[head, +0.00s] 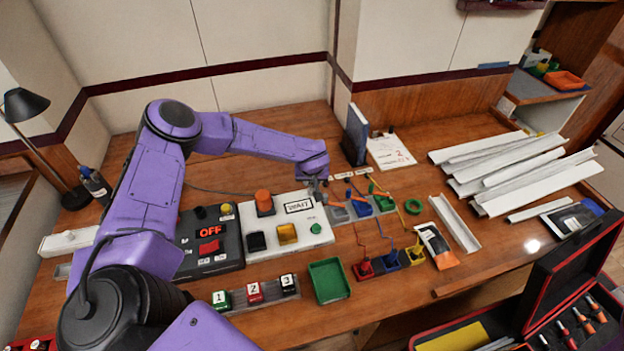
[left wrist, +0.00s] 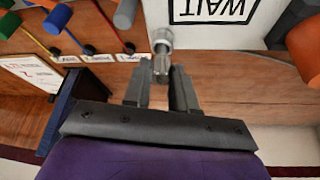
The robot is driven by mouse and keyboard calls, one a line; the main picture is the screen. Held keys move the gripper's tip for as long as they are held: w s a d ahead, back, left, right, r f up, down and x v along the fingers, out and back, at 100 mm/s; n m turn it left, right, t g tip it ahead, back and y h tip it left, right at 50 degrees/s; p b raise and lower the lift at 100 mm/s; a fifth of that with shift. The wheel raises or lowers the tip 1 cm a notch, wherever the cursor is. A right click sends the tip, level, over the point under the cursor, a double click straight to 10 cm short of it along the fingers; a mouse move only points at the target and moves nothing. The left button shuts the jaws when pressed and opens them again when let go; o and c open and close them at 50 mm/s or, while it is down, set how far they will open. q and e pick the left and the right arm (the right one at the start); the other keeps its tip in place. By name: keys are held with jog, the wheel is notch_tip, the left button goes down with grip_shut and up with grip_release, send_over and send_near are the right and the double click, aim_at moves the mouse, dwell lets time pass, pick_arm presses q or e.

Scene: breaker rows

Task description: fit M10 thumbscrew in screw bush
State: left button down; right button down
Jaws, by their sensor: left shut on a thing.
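My left gripper (head: 318,186) is over the back right corner of the white panel (head: 272,238), beside the WAIT label. In the left wrist view its two dark fingers (left wrist: 161,82) are shut on a small silver metal piece, the thumbscrew (left wrist: 161,68). A round grey-silver part (left wrist: 162,39) shows at the far end of the thumbscrew, by the panel's edge. I cannot tell whether this is the screw's own end or the screw bush, or whether the two touch. The bush is not clearly visible in the head view. My right gripper is not in view.
On the panel are an orange knob (head: 264,202), a yellow button (head: 287,233) and a black one. Coloured breakers with wires, such as the blue one (head: 361,207), stand close to its right. A blue upright folder (head: 356,135) is behind. A green tray (head: 330,280) lies in front.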

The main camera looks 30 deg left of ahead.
pick_arm(q)
jog(key=shift+f+b, duration=0.35)
jog(key=shift+f, duration=0.3)
jog(key=c, duration=0.8)
grip_release()
jog(key=b+v, duration=0.1)
jog(key=v, duration=0.9)
jog(key=shift+s+d+r, duration=0.1)
jog(key=shift+s+r, duration=0.05)
jog(key=shift+r, duration=0.05)
